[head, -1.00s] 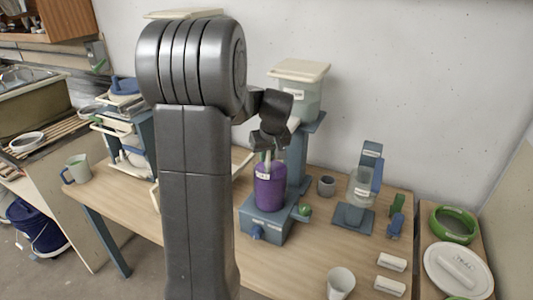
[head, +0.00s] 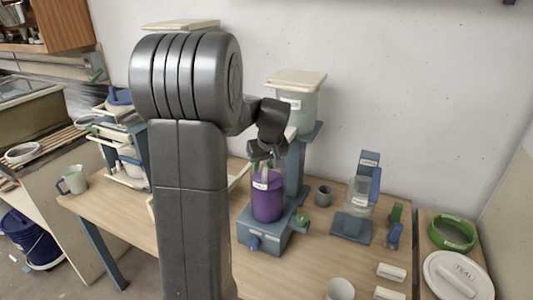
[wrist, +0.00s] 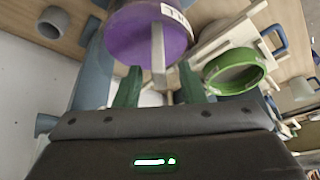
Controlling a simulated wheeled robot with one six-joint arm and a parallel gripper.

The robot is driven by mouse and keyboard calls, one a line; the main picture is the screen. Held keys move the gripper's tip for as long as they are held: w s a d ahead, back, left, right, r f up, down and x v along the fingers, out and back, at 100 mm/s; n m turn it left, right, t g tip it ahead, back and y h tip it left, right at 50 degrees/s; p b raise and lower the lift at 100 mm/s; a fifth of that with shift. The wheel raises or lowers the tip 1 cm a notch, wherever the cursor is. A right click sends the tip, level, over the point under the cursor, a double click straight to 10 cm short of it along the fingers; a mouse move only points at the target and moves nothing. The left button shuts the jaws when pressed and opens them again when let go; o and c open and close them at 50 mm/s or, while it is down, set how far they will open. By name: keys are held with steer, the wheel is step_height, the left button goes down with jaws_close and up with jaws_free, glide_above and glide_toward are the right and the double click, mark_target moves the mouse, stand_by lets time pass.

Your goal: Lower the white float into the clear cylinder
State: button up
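The clear cylinder (head: 357,197) stands upright in a blue-grey stand (head: 351,228) right of centre on the table. My gripper (head: 265,160) is above a purple container (head: 267,203), left of the cylinder and apart from it. In the wrist view, a pale thin rod with a small block (wrist: 159,52) lies between my green fingers (wrist: 160,85) and reaches across the purple container (wrist: 146,34). I cannot tell whether this rod is the white float, or whether the fingers grip it. No other float is clear to me.
The purple container stands on a blue base (head: 262,233) beside a tall stand with a lidded pale bucket (head: 300,105). A grey cup (head: 323,195) sits between it and the cylinder. White blocks (head: 391,271), a white cup (head: 340,289) and a green ring (head: 452,233) lie right.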

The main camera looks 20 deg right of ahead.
steer(key=b+v, duration=0.1)
steer(key=v, duration=1.2)
steer(key=shift+b, duration=0.35)
steer(key=shift+f, duration=0.15)
steer(key=p+x, duration=0.2)
steer(key=x, duration=1.1)
steer(key=shift+w+f, duration=0.2)
steer(key=shift+f, duration=0.1)
steer(key=shift+r+p, duration=0.35)
steer(key=shift+r, duration=0.15)
steer(key=shift+s+r, duration=0.1)
steer(key=shift+r, duration=0.2)
steer(key=shift+f, duration=0.1)
